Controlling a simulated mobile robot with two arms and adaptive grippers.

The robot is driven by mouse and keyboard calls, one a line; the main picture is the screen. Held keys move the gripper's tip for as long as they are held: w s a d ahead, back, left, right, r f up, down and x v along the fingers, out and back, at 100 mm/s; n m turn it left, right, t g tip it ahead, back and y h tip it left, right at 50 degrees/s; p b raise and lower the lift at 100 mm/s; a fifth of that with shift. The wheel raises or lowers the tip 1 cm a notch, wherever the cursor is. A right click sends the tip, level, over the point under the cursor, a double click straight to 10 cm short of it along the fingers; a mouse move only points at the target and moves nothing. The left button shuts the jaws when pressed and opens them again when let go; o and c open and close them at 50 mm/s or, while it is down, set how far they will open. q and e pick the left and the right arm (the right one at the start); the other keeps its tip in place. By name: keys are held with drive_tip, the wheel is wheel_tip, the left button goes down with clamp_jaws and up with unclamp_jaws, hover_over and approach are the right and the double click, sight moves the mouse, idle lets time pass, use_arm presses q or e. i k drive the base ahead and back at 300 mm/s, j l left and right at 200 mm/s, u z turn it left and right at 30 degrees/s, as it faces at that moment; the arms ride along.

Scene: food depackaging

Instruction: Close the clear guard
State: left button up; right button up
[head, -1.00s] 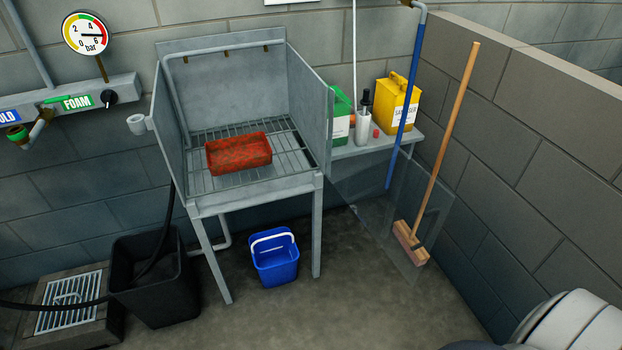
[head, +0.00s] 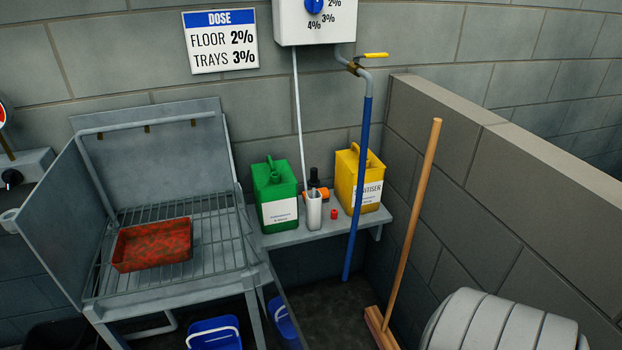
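The wash stand (head: 170,285) is a grey metal booth at the left of the head view, with raised side panels and a wire rack (head: 215,232). A red, dirt-specked tray (head: 152,245) lies on the rack. The clear guard is hard to make out now. A thin pale edge (head: 284,306) slanting down from the stand's right front corner may be its edge, with the guard standing swung out from the front. The stand's front above the rack looks uncovered. Neither gripper is in view, so I see nothing touching the guard.
A blue bucket (head: 215,333) stands under the stand; a second blue shape beside it may be its reflection. A shelf (head: 300,234) holds a green can (head: 275,200) and a yellow can (head: 358,183). A broom (head: 408,225) leans by the low wall (head: 500,215).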

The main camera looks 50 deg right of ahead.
sight(286, 337)
drive_tip(key=l, duration=1.35)
drive_tip(key=k, duration=0.05)
